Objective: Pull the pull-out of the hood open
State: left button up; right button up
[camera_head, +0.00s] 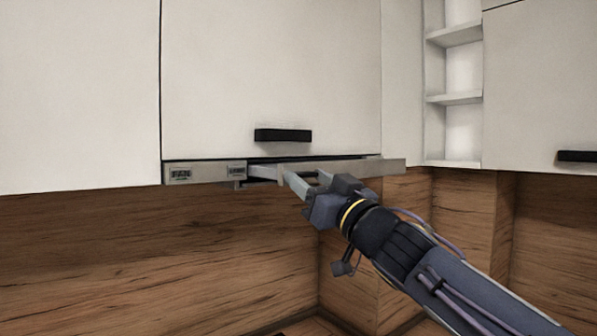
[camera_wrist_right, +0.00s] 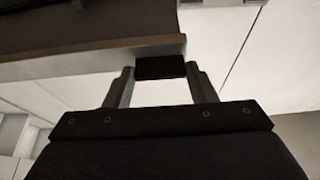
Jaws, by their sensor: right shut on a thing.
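The hood's pull-out (camera_head: 375,169) is a thin metallic grey strip under a white cabinet front. Its right end shows past that front's right edge, and a dark gap runs along its top, so it appears to stand out somewhat from the cabinet. My right gripper (camera_head: 291,178) reaches up to its lower middle from the lower right. In the right wrist view, the two fingers of the gripper (camera_wrist_right: 161,72) are on either side of a dark block at the edge of the pull-out (camera_wrist_right: 80,62). The gripper is shut on the pull-out; the exact contact is partly hidden. My left gripper is not visible.
The white cabinet door (camera_head: 270,75) with a black handle (camera_head: 283,135) is right above the pull-out. Open shelves (camera_head: 455,98) and another cabinet (camera_head: 545,85) stand at the right. The wooden splashback (camera_head: 150,250) is below, with free room in front.

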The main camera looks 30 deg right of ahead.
jog(key=shift+s+r, duration=0.1)
jog(key=shift+s, duration=0.1)
jog(key=shift+w, duration=0.35)
jog(key=o, duration=1.4)
jog(key=v, duration=0.8)
jog(key=shift+a, duration=0.1)
